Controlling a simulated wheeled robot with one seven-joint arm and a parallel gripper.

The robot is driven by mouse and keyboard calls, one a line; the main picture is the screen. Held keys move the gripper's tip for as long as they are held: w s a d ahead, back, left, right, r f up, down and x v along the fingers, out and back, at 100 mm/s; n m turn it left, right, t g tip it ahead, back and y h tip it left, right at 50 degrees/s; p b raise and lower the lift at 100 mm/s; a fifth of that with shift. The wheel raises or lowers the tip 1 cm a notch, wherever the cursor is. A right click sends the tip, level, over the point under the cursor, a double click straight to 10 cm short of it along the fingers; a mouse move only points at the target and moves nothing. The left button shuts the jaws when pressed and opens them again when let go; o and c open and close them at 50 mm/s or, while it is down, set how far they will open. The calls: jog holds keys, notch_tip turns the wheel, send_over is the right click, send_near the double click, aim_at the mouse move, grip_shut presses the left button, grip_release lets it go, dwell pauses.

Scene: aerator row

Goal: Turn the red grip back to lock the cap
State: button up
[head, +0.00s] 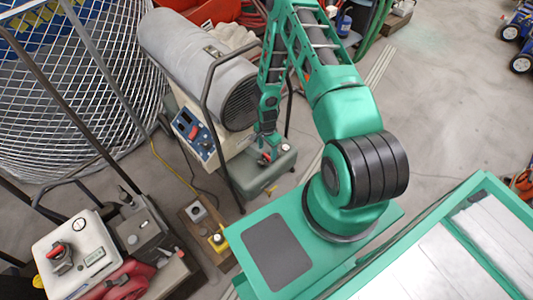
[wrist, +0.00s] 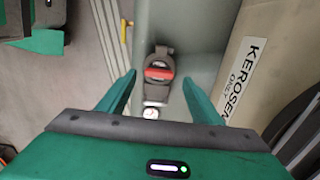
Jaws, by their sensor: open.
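The red grip (wrist: 158,73) is a short bar lying across the picture on a dark round cap (wrist: 160,62) in the wrist view. The cap sits on a grey-green tank (wrist: 185,30); the tank (head: 262,180) also shows in the head view, at the foot of the heater. My gripper (wrist: 160,80) is open, with one green finger on each side of the grip and a gap to both. In the head view my gripper (head: 266,146) is directly over the tank top and partly hides the cap. I cannot tell the height left between fingertips and grip.
A heater (head: 205,70) with a dark tube frame stands close by the tank. A cream panel (wrist: 265,60) reading "KEROSENE" is right of the tank in the wrist view. A white box (head: 75,250) with another red handle stands lower left. Open floor (head: 450,100) lies right.

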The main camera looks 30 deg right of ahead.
notch_tip(320, 180, up, 8)
dwell(0.4)
dwell(0.4)
notch_tip(320, 180, up, 17)
jog(key=n+h, duration=0.1)
jog(key=n, duration=0.2)
send_over(267, 155)
jog(key=d, duration=0.6)
jog(key=s+d+r+n, duration=0.1)
jog(key=s+r, duration=0.2)
jog(key=r, duration=0.4)
jog(key=s+d+r+n, duration=0.1)
jog(key=s+r, duration=0.2)
jog(key=r, duration=0.4)
jog(key=s+a+r+n, duration=0.2)
jog(key=s+r, duration=0.7)
jog(key=s, duration=0.2)
jog(key=s+a+r+n+y, duration=0.1)
jog(key=s+a+r+n, duration=0.1)
jog(key=s+r, duration=0.6)
jog(key=s, duration=0.3)
jog(key=shift+s+a+r+n, duration=0.15)
jog(key=shift+a+r+n, duration=0.15)
jog(key=shift+r, duration=0.05)
